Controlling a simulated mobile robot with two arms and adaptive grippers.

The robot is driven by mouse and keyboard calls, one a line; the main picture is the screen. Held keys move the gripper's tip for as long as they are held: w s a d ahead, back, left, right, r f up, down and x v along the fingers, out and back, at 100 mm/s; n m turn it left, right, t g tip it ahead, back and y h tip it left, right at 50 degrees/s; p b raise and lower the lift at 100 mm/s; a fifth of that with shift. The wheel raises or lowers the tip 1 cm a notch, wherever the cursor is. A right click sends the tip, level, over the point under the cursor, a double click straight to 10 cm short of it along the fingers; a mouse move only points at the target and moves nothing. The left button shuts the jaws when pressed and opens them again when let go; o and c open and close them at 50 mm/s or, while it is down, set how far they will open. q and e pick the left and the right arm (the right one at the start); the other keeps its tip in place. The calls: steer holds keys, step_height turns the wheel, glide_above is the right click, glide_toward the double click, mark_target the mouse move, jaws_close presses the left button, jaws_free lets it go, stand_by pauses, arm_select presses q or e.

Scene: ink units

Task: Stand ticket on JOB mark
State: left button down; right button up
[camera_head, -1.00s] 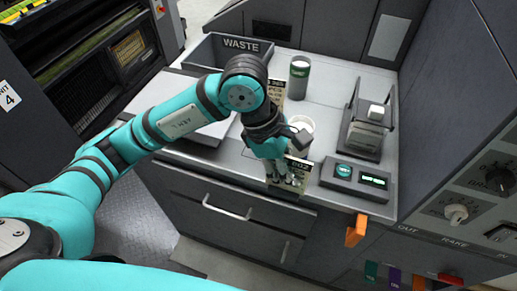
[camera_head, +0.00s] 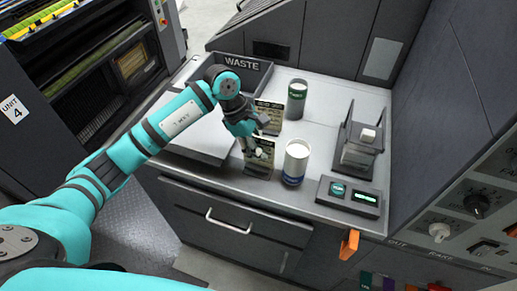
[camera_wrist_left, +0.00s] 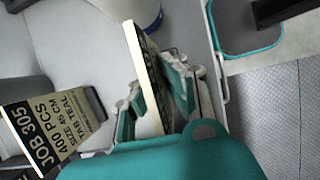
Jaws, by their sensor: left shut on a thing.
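In the left wrist view the held ticket (camera_wrist_left: 147,78) shows nearly edge-on between the fingers (camera_wrist_left: 155,98). A second ticket (camera_head: 270,113) stands just behind the gripper; the left wrist view shows this ticket (camera_wrist_left: 45,130) reading JOB 305, 400 PCS, in a dark holder. I cannot make out a JOB mark. Whether the held ticket's lower edge touches the counter is unclear. My right gripper is out of view.
The white cup with a blue band (camera_head: 296,160) stands right of the held ticket. A green-labelled can (camera_head: 297,99) stands behind. Counter between cup and device is clear.

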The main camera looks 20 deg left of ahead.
arm_select(q)
steer(key=shift+f, duration=0.9)
steer(key=c, duration=1.5)
jaws_free()
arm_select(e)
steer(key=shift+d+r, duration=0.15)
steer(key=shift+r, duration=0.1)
